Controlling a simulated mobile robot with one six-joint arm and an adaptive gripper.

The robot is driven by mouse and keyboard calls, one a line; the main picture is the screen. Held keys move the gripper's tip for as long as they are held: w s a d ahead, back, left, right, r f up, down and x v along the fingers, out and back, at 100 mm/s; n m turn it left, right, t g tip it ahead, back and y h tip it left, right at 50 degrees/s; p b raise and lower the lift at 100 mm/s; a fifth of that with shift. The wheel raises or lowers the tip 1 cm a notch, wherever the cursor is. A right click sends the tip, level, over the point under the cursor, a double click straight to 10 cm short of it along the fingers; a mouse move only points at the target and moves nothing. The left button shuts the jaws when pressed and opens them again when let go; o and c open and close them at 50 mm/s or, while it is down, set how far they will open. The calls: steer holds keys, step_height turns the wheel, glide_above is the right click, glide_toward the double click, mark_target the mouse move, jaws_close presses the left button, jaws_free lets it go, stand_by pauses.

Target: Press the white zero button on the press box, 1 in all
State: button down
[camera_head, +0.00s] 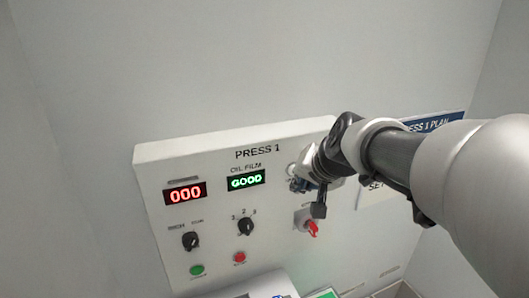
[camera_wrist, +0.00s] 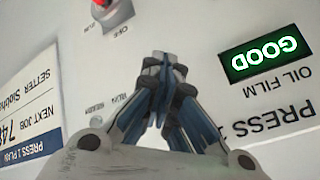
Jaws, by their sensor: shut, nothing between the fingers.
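The press box (camera_head: 215,150) is a pale wall panel marked PRESS 1. Its red counter display (camera_head: 185,194) reads 000, and its green OIL FILM display (camera_head: 246,180) reads GOOD. My gripper (camera_head: 300,184) is at the panel's upper right, to the right of the green display. In the wrist view my gripper (camera_wrist: 165,62) is shut and empty, its fingertips together in front of the panel face. I cannot make out the white zero button; the gripper and arm cover that part of the panel. Whether the fingertips touch the panel is unclear.
A PRESS 1 PLAN sheet (camera_head: 440,122) hangs at right, partly behind my arm. The wall above is clear.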

steer(key=shift+s+d+b, duration=0.25)
steer(key=shift+s+b, duration=0.15)
steer(key=shift+s, duration=0.4)
steer(key=shift+s+d+b, duration=0.3)
steer(key=shift+s+b, duration=0.15)
steer(key=shift+s, duration=0.35)
steer(key=shift+s+d+b, duration=0.25)
steer(key=shift+s+b, duration=0.15)
steer(key=shift+s, duration=0.4)
steer(key=s+f+n+g+h+b, duration=0.1)
steer(key=s+f+n+g+b, duration=0.1)
steer(key=s+f+b, duration=0.8)
steer(key=s+f+n+g+b, duration=0.2)
steer(key=s+f+b, duration=0.9)
steer(key=f, duration=1)
steer(key=s+n, duration=0.1)
steer(key=s, duration=0.3)
steer(key=shift+s+d+f+h, duration=0.15)
steer(key=shift+s+f+h, duration=0.05)
steer(key=shift+f+h, duration=0.2)
